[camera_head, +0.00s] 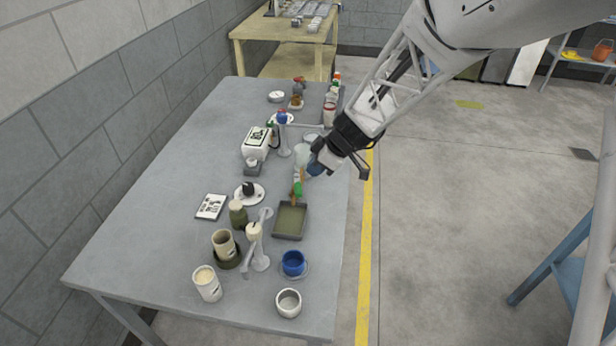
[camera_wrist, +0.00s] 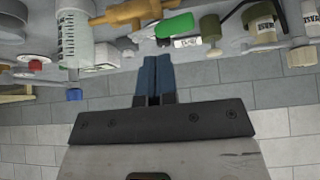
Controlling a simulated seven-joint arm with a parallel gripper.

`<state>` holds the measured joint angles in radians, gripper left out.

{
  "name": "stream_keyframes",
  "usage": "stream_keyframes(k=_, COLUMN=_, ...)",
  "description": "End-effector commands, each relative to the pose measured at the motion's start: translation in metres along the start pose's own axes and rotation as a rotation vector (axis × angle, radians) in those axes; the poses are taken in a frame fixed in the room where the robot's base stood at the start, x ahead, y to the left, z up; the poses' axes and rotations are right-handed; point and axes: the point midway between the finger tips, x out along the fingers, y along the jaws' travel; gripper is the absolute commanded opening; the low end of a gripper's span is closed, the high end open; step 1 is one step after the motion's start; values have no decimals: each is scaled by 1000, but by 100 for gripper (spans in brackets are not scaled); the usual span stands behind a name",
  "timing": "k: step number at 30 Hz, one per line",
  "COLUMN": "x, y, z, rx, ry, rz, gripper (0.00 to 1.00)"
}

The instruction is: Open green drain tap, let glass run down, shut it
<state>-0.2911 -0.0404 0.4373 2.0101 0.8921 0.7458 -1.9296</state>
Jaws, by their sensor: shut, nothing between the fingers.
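The drain tap has a green handle (camera_head: 298,188) and a brass-orange body, and stands at the right part of the grey table. In the wrist view its green handle (camera_wrist: 175,25) lies just beyond my fingertips, beside the brass body (camera_wrist: 130,13). My gripper (camera_head: 315,168) is at the table's right side near the glass and tap. Its blue fingers (camera_wrist: 155,72) are together and empty, apart from the handle.
A shallow dark tray (camera_head: 290,222) lies in front of the tap. A blue cup (camera_head: 293,263), a white pot (camera_head: 288,303) and a pale stand (camera_head: 256,245) are nearer the front. A white box (camera_head: 257,142) stands to the left. Bare table lies at far left.

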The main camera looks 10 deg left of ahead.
Motion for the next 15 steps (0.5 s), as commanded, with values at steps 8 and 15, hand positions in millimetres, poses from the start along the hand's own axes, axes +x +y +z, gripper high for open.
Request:
stream_keyframes(k=8, x=-50, y=5, z=-1, rx=-1, ry=2, rz=5, gripper=0)
stream_keyframes(k=15, x=-77, y=7, z=-2, rx=-2, ry=2, rz=5, gripper=0)
